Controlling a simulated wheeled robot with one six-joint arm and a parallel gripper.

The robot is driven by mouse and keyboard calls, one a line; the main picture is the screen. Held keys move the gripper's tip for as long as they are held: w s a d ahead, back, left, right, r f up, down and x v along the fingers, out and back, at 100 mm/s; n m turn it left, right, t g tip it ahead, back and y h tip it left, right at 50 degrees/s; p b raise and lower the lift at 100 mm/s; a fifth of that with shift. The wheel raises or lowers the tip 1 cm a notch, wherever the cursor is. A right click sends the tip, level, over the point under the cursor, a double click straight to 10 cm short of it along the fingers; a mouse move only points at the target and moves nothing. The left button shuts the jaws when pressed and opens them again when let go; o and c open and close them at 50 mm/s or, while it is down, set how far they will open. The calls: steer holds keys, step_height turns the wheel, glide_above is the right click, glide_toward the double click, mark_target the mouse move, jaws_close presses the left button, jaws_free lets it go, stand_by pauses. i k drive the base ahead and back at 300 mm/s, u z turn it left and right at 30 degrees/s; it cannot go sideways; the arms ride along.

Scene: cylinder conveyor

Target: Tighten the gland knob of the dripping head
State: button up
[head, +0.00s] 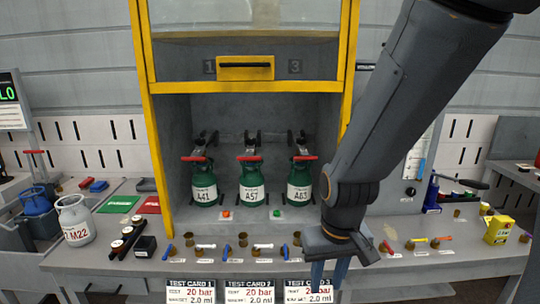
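Three green cylinders labelled A41 (204,187), A57 (252,185) and A63 (300,186) stand upright side by side in the grey bay of a yellow-framed cabinet. Each has a red part at its top, below a dark head: the left head (205,141), the middle head (251,140) and the right head (297,140). The gland knobs are too small to make out, and no drip is visible. My gripper (329,284) points down at the front bench edge, right of and nearer than A63. Its two blue fingers are apart, with nothing seen between them.
The yellow-framed front panel (246,68) is above the cylinders. Small brass fittings and coloured-handled parts line the front bench (270,263). Test cards (248,291) hang below its edge. A white cylinder (76,221) stands left; a yellow box (498,229) sits right. My arm crosses the right side.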

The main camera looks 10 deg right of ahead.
mark_target(251, 141)
steer(key=k, duration=0.5)
steer(key=u, duration=1.3)
steer(key=i, duration=1.2)
steer(key=z, duration=2.1)
